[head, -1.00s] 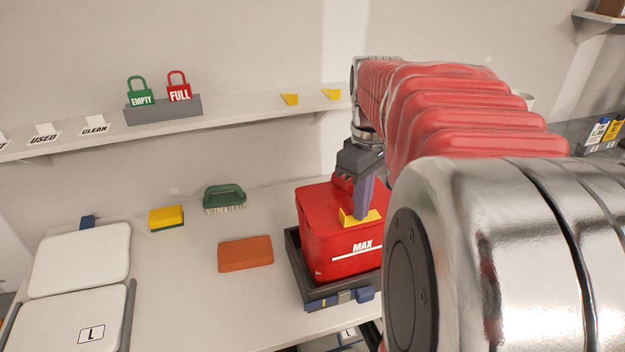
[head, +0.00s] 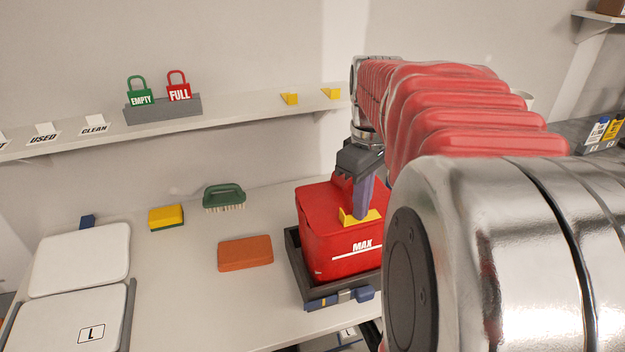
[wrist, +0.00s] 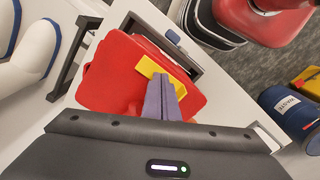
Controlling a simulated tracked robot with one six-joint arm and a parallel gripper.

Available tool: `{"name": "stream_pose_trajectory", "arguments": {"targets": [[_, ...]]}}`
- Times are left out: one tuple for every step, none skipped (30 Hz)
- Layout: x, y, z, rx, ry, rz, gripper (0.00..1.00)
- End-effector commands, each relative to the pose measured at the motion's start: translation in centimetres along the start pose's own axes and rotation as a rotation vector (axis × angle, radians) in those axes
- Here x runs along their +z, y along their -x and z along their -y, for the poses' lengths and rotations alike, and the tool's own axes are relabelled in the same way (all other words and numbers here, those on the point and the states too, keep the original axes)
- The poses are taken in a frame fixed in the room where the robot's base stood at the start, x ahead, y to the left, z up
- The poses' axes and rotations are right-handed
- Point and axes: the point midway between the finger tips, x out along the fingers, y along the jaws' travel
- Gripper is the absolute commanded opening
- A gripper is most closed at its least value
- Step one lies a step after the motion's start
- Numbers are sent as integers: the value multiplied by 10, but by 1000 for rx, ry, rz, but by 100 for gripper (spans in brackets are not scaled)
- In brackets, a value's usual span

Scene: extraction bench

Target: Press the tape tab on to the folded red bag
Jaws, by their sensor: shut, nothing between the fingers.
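The red bag (head: 335,235), marked MAX on its front, sits in a dark grey tray (head: 297,270) on the bench. It also shows in the wrist view (wrist: 108,78). The yellow tape tab (head: 349,220) lies at the bag's upper front edge; in the wrist view the tab (wrist: 150,66) shows beyond the fingertips. My gripper (head: 362,216) is shut and empty, pointing down, with its fingertips at the tab. They appear to touch it. Part of the tab is hidden behind the fingers, and my arm hides the bag's right side.
An orange-brown block (head: 245,253), a green brush (head: 224,197) and a yellow sponge (head: 166,217) lie left of the tray. White lidded boxes (head: 80,260) stand at far left. A shelf (head: 220,118) holds EMPTY and FULL padlock tags. Bench between is clear.

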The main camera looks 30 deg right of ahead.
Motion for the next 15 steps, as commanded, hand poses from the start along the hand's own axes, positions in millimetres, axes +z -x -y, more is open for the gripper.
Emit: {"name": "stream_pose_trajectory", "arguments": {"targets": [[0, -2, 0, -4, 0, 3, 0], [0, -2, 0, -4, 0, 3, 0], [0, -2, 0, -4, 0, 3, 0], [0, -2, 0, -4, 0, 3, 0], [0, -2, 0, -4, 0, 3, 0], [0, -1, 0, -4, 0, 3, 0], [0, 0, 0, -3, 0, 3, 0], [0, 2, 0, -3, 0, 3, 0], [0, 4, 0, -3, 0, 2, 0], [0, 6, 0, -2, 0, 2, 0], [0, 8, 0, -2, 0, 2, 0], [0, 10, 0, -2, 0, 2, 0], [0, 12, 0, -2, 0, 1, 0], [0, 14, 0, -1, 0, 1, 0], [0, 16, 0, -1, 0, 1, 0]]}}
